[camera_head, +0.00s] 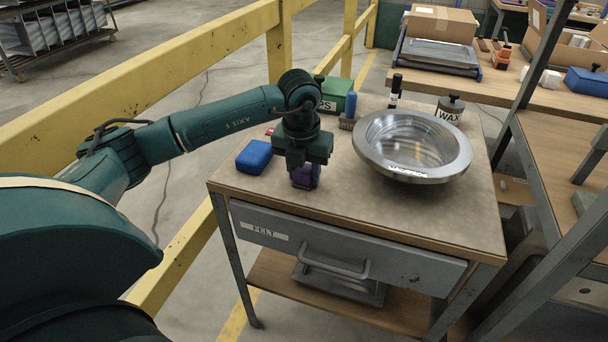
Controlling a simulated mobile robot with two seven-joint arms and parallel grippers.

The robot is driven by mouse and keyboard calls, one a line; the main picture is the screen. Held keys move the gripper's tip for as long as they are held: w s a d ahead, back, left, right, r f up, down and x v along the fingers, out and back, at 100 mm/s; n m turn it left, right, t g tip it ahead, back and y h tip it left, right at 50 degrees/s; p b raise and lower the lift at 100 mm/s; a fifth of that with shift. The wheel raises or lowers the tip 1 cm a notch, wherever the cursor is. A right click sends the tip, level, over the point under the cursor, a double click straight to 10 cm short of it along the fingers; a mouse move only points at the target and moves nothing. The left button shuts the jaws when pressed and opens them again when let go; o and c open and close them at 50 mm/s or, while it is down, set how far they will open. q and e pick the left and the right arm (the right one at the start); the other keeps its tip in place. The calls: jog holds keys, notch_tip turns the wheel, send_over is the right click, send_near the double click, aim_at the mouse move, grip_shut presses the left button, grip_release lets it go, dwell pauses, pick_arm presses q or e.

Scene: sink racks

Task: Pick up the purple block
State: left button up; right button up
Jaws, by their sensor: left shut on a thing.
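The purple block (305,177) is on the workbench (425,215), near its front left part. My left gripper (304,166) points down over it and is shut on it. The fingers cover much of the block, and I cannot tell whether its underside touches the bench top. My right gripper is not in view.
A blue block (254,157) lies left of the gripper. A large metal bowl (370,153) stands to the right. A green box (335,93), a blue-handled brush (349,110) and a wax tin (450,108) stand behind. The bench's front right is clear. A yellow railing (170,65) runs behind my arm.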

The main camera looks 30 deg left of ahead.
aim_at(305, 167)
pick_arm(q)
jog(key=shift+c, duration=0.9)
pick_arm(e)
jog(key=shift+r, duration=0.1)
pick_arm(q)
jog(key=shift+r, duration=0.1)
notch_tip(305, 167, up, 9)
jog(key=shift+r+p, duration=0.1)
jog(key=shift+p, duration=0.25)
jog(key=shift+r, duration=0.35)
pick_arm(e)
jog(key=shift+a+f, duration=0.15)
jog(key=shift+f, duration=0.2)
pick_arm(q)
jog(key=o, duration=0.4)
jog(key=shift+c, duration=1.4)
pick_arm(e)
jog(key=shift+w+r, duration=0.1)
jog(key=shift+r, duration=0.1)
